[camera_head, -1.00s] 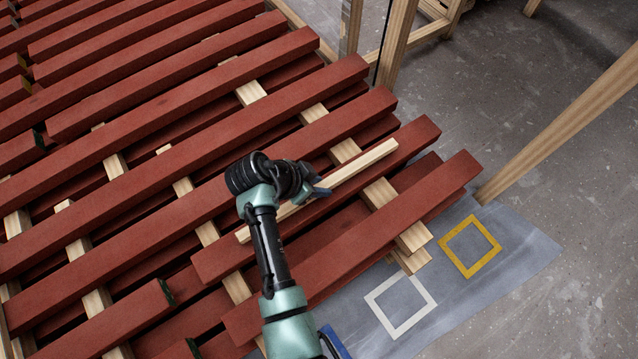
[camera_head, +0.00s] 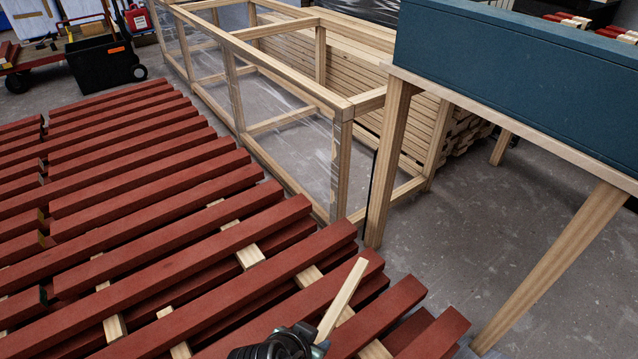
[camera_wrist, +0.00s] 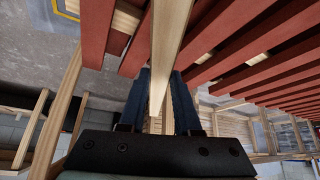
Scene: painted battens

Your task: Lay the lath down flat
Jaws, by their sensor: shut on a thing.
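The lath (camera_head: 342,298) is a thin strip of bare pale wood. In the head view its far part rises over the red battens, steeper in the picture than they run; its near part is hidden behind my gripper (camera_head: 318,341). In the wrist view the lath (camera_wrist: 171,40) runs from the top edge down between the two dark blue fingers of my gripper (camera_wrist: 160,98), one on each side. My gripper is shut on it. I cannot tell whether the lath touches the battens.
Red battens (camera_head: 185,240) lie in spaced layers on pale cross strips (camera_head: 250,255). Beyond them stands a wooden frame (camera_head: 341,165) with clear film. At right a table with a blue-green side (camera_head: 520,75) stands on wooden legs (camera_head: 552,262). Grey floor (camera_head: 470,225) is bare between.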

